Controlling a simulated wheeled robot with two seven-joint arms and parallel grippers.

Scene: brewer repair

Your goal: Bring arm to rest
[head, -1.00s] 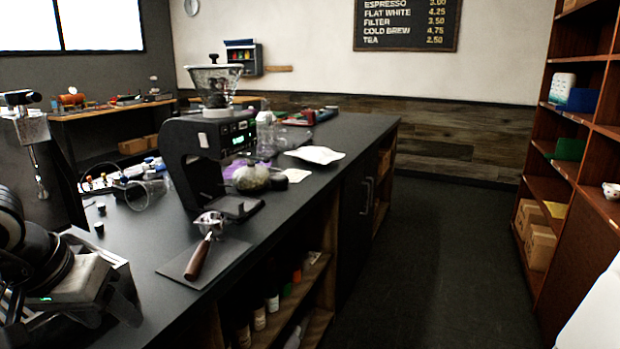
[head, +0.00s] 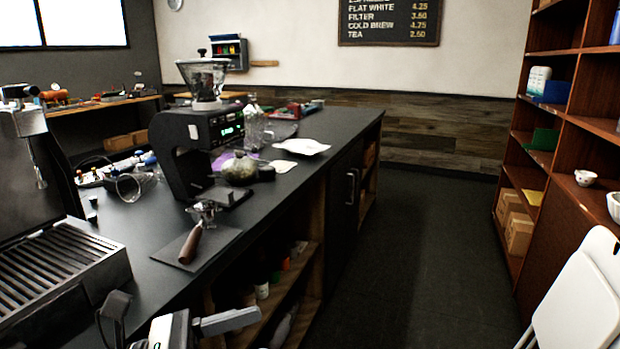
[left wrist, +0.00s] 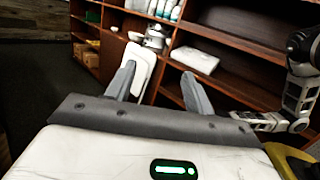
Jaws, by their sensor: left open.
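My left gripper (head: 172,318) shows at the bottom edge of the head view, in front of the counter (head: 250,215). Its two dark fingers are spread apart. In the left wrist view the left gripper (left wrist: 158,88) is open and empty, with shelves and a white chair beyond its fingers. One of my arms shows at the right of the left wrist view; its end (left wrist: 255,121) is small and partly hidden, and its jaws cannot be made out. No right gripper shows in the head view.
A steel drip tray (head: 60,270) lies left of my left gripper. A portafilter (head: 195,235) lies on a mat, before the grinder (head: 195,140). A white folding chair (head: 580,305) stands at the right, before the wooden shelves (head: 560,120). The dark floor aisle (head: 415,260) is clear.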

